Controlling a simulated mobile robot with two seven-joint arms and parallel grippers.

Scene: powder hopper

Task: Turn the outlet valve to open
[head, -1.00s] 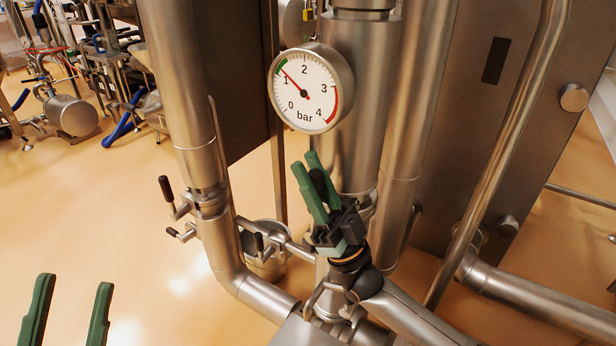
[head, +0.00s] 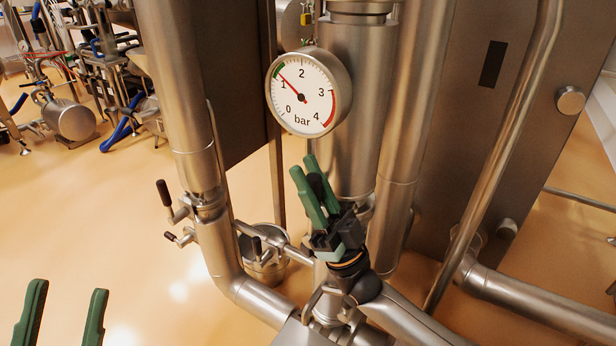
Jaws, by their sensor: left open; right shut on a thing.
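My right gripper (head: 304,168) is in front of the steel column below the gauge, its green fingers pointing up and away. It is shut on a black handle (head: 318,184), of which only a small dark part shows between the fingers. The fingers and wrist hide the rest, so I cannot tell how the valve is turned. My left gripper (head: 68,288) is at the bottom left, with its two green fingers wide apart and empty, over the floor.
A pressure gauge (head: 302,92) is mounted above my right gripper, its needle near 1 bar. A vertical pipe (head: 182,110) with black-handled levers (head: 165,193) stands to the left. A steel bucket (head: 262,262) is behind.

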